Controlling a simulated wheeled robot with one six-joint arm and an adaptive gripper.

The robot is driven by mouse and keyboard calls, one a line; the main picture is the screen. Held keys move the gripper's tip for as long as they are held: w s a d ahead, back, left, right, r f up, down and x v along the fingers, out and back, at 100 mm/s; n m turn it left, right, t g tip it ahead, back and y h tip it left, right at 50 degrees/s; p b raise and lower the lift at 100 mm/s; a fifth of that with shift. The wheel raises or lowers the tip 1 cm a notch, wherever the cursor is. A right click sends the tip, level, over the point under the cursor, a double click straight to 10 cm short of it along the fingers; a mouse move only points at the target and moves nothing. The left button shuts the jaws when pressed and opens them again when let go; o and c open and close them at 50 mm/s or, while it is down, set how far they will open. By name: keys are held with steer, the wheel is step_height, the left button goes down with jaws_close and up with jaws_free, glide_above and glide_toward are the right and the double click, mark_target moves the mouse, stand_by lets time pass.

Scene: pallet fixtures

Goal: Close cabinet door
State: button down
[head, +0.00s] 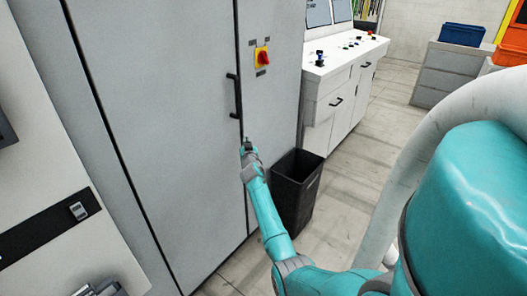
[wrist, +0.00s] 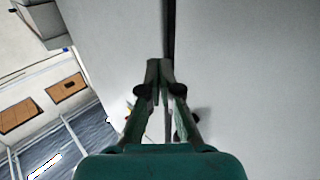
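The grey cabinet door (head: 165,110) fills the left and middle of the head view. It stands flush or nearly flush with the panel to its right; I cannot tell whether a small gap is left. Its black bar handle (head: 235,96) is upright near the door's right edge. My gripper (head: 246,142) is just below and right of the handle, apart from it, by the seam. In the wrist view, my gripper's fingertips (wrist: 159,64) meet with nothing seen between them, close to the grey surface. A dark vertical seam (wrist: 168,25) shows beyond the tips.
A red and yellow rotary switch (head: 263,57) is on the panel right of the handle. A black bin (head: 297,185) stands on the floor by my forearm. A white control console (head: 340,90) stands behind it. The floor to the right is partly clear.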

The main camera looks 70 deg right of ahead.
steer(key=s+a, duration=0.2)
steer(key=s, duration=0.6)
steer(key=shift+a, duration=0.25)
steer(key=shift+s, duration=0.1)
steer(key=w+a+f+n+t+y, duration=0.15)
steer(key=a+f, duration=0.45)
steer(key=a, duration=0.6)
steer(key=w+a+f+n+t+y, duration=0.15)
steer(key=a+f, duration=0.35)
steer(key=a, duration=0.6)
steer(key=s+a+f+n+t+y, duration=0.1)
steer(key=s+a+f+y, duration=0.15)
steer(key=a, duration=0.75)
steer(key=s+a+f+n+t+y, duration=0.15)
steer(key=s+a, duration=0.25)
steer(key=a, duration=0.6)
steer(key=s+a+r+n+y, duration=0.2)
steer(key=s+a+n+y, duration=0.15)
steer(key=s+a, duration=1.15)
steer(key=s+a+r+n+y, duration=0.3)
steer(key=s+a+r+y, duration=0.2)
steer(key=s+a+r, duration=0.4)
step_height(320, 180, up, 2)
steer(key=shift+s+a+r, duration=0.1)
steer(key=shift+s+a, duration=0.1)
steer(key=shift+s, duration=1.05)
